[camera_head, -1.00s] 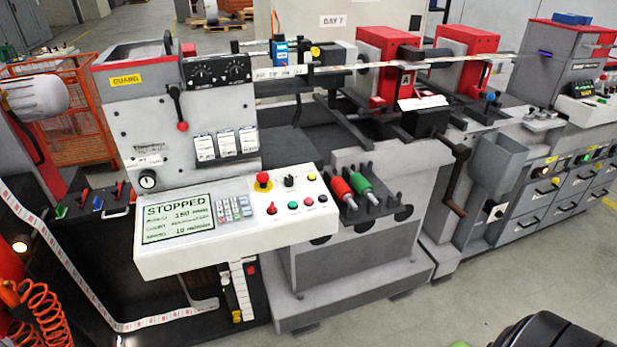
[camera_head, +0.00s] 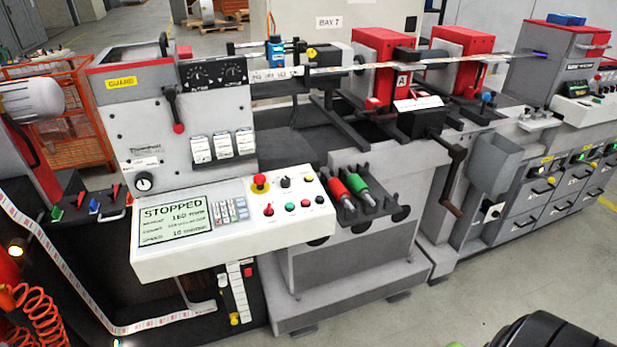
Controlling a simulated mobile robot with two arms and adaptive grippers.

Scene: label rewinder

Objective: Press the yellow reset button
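The control panel (camera_head: 160,262) of the label rewinder is in the middle left, with a screen (camera_head: 174,221) reading STOPPED. On it are a red mushroom button on a yellow collar (camera_head: 260,182), a black knob (camera_head: 285,183) and a small pale button (camera_head: 307,180) at the upper right. I cannot tell whether that pale button is yellow. Below them are a red switch (camera_head: 268,209), a green button (camera_head: 290,206), a red button (camera_head: 305,203) and another green one (camera_head: 319,200).
A rack with a red and a green-handled tool (camera_head: 345,191) stands right of the panel. A crank (camera_head: 456,180) sticks out further right. An orange coiled hose (camera_head: 40,315) is at lower left.

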